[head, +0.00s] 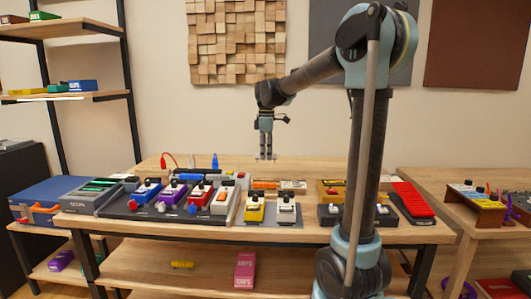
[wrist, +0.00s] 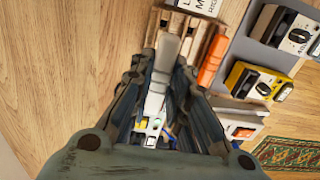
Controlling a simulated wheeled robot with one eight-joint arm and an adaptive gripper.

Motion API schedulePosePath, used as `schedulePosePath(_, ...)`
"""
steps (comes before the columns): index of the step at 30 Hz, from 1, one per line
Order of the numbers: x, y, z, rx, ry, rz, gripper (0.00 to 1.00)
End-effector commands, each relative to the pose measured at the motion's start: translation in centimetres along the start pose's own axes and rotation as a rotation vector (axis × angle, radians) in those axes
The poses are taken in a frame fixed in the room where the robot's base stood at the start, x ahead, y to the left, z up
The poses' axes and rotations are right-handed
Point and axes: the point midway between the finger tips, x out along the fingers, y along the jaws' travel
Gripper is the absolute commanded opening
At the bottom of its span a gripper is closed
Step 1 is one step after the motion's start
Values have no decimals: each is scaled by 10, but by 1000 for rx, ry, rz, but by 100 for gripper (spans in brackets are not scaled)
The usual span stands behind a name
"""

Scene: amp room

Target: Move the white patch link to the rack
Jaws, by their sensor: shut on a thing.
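My gripper (head: 266,155) hangs pointing down above the back of the table, with the arm reaching in from the right. In the wrist view its fingers are closed around a pale white-grey strip, the white patch link (wrist: 159,80). The fingers partly hide the link, and it is too small to make out in the head view. A small wooden rack with a white label (head: 293,186) lies on the table, right of and nearer than the gripper. Its wooden edge (wrist: 207,28) shows beyond the fingertips in the wrist view. I cannot tell whether the link touches it.
An orange piece (head: 264,185) lies beside the rack. A yellow pedal (head: 255,207) and a white pedal (head: 286,207) stand in front. A crowded pedalboard (head: 120,207) is to the left. Upright red, white and blue pieces stand behind it. Bare wood lies behind the rack.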

Motion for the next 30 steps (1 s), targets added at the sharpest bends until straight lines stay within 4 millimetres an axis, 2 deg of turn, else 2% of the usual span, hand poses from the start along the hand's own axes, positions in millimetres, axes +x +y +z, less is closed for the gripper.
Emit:
schedulePosePath(8, 11, -1, -3, -5, 0, 0, 0)
schedulePosePath(30, 65, -2, -8, -10, 0, 0, 0)
